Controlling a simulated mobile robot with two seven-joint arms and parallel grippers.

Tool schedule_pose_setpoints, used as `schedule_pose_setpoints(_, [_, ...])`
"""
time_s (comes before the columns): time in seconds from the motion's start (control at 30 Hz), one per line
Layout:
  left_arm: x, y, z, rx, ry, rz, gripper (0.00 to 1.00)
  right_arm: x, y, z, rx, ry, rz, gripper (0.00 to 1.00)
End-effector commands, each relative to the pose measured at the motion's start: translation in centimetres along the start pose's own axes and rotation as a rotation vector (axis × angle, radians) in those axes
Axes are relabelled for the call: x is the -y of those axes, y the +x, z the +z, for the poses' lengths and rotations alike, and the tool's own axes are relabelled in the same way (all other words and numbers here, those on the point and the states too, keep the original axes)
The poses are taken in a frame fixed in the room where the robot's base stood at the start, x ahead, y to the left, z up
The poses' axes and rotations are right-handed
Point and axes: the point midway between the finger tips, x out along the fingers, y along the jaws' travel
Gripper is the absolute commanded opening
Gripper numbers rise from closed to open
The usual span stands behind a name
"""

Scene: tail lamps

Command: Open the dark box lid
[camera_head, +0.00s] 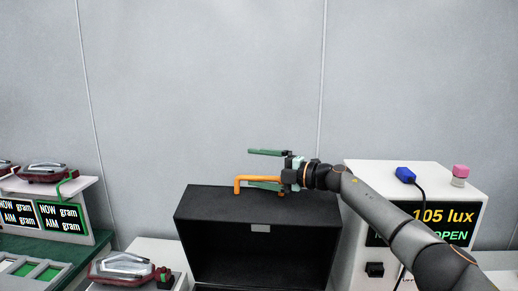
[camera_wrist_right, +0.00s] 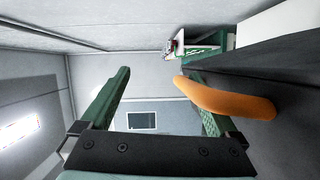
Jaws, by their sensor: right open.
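The dark box (camera_head: 205,208) stands in the lower middle of the head view. An orange handle (camera_head: 238,184) stands on its top panel, and a small light label is on the panel's front edge. Below that edge is a dark recess; I cannot tell how far the lid is raised. My right gripper (camera_head: 267,169) is open just above the top panel, one green finger high and the lower one close to the handle. In the right wrist view the orange handle (camera_wrist_right: 230,101) overlaps the right finger; contact is unclear. My left gripper is not in view.
A white unit with a display reading "105 lux" and "OPEN" (camera_head: 447,237) stands to the right, with a blue plug-like piece (camera_head: 405,175) and a pink knob (camera_head: 460,171) on top. Lamps (camera_head: 124,267) and weighing displays (camera_head: 62,216) are at left. The grey wall is behind.

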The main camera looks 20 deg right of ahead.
Motion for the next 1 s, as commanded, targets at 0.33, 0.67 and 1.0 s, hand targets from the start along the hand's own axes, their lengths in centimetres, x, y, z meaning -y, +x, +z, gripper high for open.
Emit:
schedule_pose_setpoints(0.33, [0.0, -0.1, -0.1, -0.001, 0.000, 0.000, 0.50, -5.7, -1.9, -2.8, 0.001, -0.011, 0.041, 0.56])
schedule_pose_setpoints(0.67, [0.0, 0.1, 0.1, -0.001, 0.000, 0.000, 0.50, -7.4, -3.7, -6.3, -0.001, -0.011, 0.040, 0.55])
schedule_pose_setpoints(1.0, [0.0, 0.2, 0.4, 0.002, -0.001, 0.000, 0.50, -8.3, -5.5, -10.3, -0.002, -0.009, 0.030, 0.50])
